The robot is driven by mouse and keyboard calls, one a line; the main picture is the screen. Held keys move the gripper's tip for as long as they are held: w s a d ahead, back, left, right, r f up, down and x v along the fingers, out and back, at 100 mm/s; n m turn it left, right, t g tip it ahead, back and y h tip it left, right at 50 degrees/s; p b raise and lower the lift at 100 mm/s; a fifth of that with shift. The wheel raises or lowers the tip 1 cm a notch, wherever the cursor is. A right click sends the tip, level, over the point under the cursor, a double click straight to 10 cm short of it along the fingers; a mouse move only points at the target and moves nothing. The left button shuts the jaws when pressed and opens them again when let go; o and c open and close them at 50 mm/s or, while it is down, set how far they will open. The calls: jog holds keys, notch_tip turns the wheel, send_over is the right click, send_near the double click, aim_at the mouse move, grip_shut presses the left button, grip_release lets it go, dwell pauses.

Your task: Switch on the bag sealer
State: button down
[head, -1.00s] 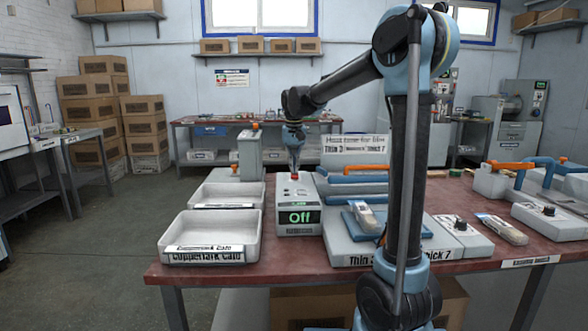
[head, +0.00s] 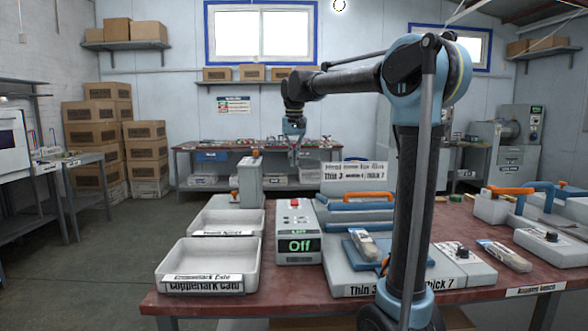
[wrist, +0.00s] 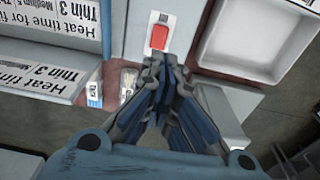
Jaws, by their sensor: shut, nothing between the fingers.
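A grey control box (head: 299,258) stands on the red bench, and its front display (head: 299,246) reads "Off" in green. A red switch (head: 295,202) sits on its top; the switch (wrist: 159,37) also shows in the wrist view. The bag sealer (head: 372,268), a grey and blue unit with an orange handle behind it and a "Thin 3 … Thick 7" label, is right of the box. My gripper (head: 293,158) is shut and empty, above the switch and apart from it. In the wrist view its fingertips (wrist: 164,62) point close below the switch.
Two white trays (head: 168,262) stand left of the box, with a grey post-like unit (head: 250,178) behind. A Heat time sign (head: 354,172) stands behind the sealer. More sealer-like units (head: 556,245) are at the right.

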aim_at(294, 202)
jog(key=shift+w, duration=0.1)
dwell(0.3)
jog(key=shift+w+d+r+t, duration=0.15)
jog(key=shift+w+t, duration=0.3)
jog(key=shift+t, duration=0.05)
jog(key=f, duration=0.4)
jog(key=w+f, duration=0.1)
jog(key=f, duration=0.4)
jog(key=w+f, duration=0.1)
jog(key=f, duration=0.3)
jog(key=shift+f, duration=0.4)
jog(key=shift+a, duration=0.2)
